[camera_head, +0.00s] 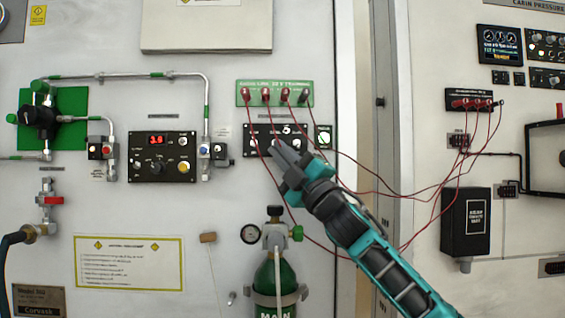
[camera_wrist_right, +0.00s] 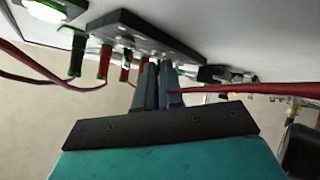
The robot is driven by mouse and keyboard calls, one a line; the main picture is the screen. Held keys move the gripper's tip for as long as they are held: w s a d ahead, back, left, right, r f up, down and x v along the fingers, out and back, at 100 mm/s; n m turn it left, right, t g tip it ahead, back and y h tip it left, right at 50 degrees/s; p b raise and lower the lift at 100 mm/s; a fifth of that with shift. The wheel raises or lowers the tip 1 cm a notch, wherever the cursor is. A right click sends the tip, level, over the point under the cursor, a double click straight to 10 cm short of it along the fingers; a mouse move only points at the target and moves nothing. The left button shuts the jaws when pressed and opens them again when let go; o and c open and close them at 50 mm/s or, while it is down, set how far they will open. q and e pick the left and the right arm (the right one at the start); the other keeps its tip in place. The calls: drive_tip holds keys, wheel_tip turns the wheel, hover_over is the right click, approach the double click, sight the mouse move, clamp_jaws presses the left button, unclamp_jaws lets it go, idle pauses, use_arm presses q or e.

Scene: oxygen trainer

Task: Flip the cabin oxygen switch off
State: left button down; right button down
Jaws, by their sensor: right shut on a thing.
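A small black switch panel (camera_head: 262,131) is mounted on the pale wall under a green strip. Several small knobs or switches show on it, and its labels are too small to read. My right gripper (camera_head: 279,149) reaches up from the lower right, with its fingertips at the front of this panel. In the right wrist view the two dark fingers (camera_wrist_right: 158,86) are close together at the underside of the black panel (camera_wrist_right: 150,34). They are shut on a small switch, mostly hidden between the tips; its position cannot be told. My left gripper is not in view.
A green jack strip (camera_head: 275,93) above holds several plugs, and thin red wires (camera_head: 345,187) hang beside my right arm. A lit white-green indicator (camera_head: 323,136) is right of the panel. A green cylinder (camera_head: 268,285) stands below. A panel with a red display (camera_head: 162,156) is further left.

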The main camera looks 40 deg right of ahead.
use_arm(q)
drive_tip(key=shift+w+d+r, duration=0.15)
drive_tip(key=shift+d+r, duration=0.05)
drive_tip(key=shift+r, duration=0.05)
use_arm(e)
drive_tip(key=shift+n+y, duration=0.3)
drive_tip(key=shift+y, duration=0.2)
drive_tip(key=c, duration=1.5)
unclamp_jaws()
drive_tip(key=shift+c, duration=0.2)
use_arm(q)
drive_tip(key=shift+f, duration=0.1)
use_arm(e)
drive_tip(key=shift+h, duration=0.3)
drive_tip(key=shift+f, duration=0.1)
use_arm(q)
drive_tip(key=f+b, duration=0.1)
drive_tip(key=b, duration=0.2)
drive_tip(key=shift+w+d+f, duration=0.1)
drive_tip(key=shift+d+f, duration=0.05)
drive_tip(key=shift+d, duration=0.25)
use_arm(e)
drive_tip(key=v, duration=1.2)
drive_tip(key=shift+s+f, duration=0.25)
drive_tip(key=shift+s, duration=0.05)
drive_tip(key=shift+d, duration=0.1)
